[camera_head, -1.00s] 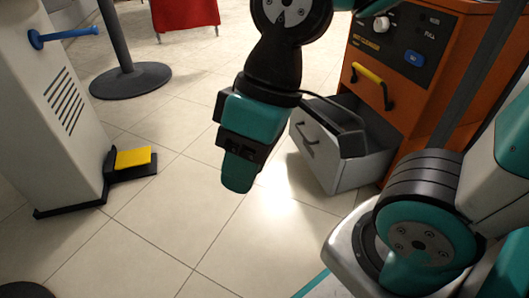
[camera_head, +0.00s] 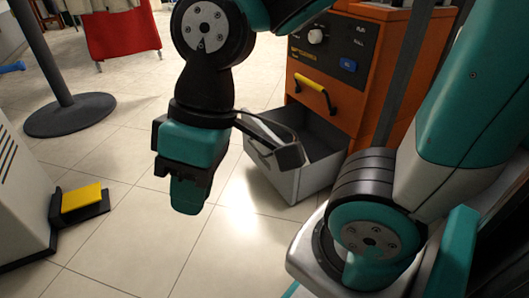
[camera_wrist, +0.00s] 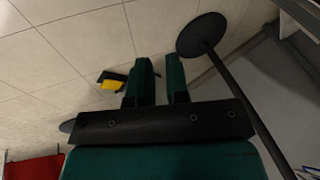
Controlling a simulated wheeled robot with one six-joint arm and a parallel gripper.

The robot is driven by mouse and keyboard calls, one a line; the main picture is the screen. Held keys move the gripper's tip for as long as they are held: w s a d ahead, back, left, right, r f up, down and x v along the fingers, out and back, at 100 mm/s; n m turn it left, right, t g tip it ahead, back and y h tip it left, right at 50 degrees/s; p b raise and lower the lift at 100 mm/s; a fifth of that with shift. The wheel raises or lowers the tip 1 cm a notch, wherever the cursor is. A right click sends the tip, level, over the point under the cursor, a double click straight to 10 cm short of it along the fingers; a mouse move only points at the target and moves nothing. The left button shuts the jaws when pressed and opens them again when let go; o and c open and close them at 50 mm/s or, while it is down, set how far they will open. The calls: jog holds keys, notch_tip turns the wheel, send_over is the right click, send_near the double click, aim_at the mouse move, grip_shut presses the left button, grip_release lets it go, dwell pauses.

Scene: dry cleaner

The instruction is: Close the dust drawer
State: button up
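The dust drawer (camera_head: 272,176) is a grey open-topped box pulled out from the low part of the orange cabinet (camera_head: 383,52) in the head view. My gripper (camera_head: 188,195) hangs pointing down, to the left of the drawer in the picture, with a floor gap showing between them. A dark part of my wrist covers some of the drawer's top and front, so its handle is mostly hidden. In the wrist view my gripper (camera_wrist: 160,78) has its two fingers apart with nothing between them. I cannot make out the drawer in the wrist view.
The cabinet has a yellow handle (camera_head: 315,92) above the drawer and a control panel. A black round post base (camera_head: 70,115) stands at the upper left. A yellow pedal (camera_head: 82,198) sits beside a white machine (camera_head: 22,205) at left. Tiled floor between is clear.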

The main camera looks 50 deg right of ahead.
jog(key=w, duration=0.1)
jog(key=w+d+f+m, duration=0.1)
jog(key=w, duration=0.1)
jog(key=w+d+f+m, duration=0.1)
jog(key=w, duration=0.1)
jog(key=shift+f+t+h, duration=0.1)
jog(key=shift+t+h, duration=0.2)
jog(key=shift+t, duration=0.1)
grip_shut()
jog(key=w+d+f+m+t+h+p, duration=0.1)
jog(key=w+d+f+m+h, duration=0.25)
jog(key=w+d+f, duration=0.45)
jog(key=w+d+f+m+t+h+p, duration=0.1)
jog(key=w+d+f+m+h, duration=0.3)
jog(key=d, duration=0.5)
jog(key=w+d+f+m+h+b, duration=0.1)
jog(key=d+f+b, duration=0.3)
jog(key=d, duration=0.6)
jog(key=w+d+f+m+h+b, duration=0.1)
jog(key=d+f+b, duration=0.3)
jog(key=d+f, duration=0.4)
jog(key=shift+w+d+h, duration=0.55)
jog(key=shift+w+d, duration=0.2)
jog(key=shift+d, duration=0.8)
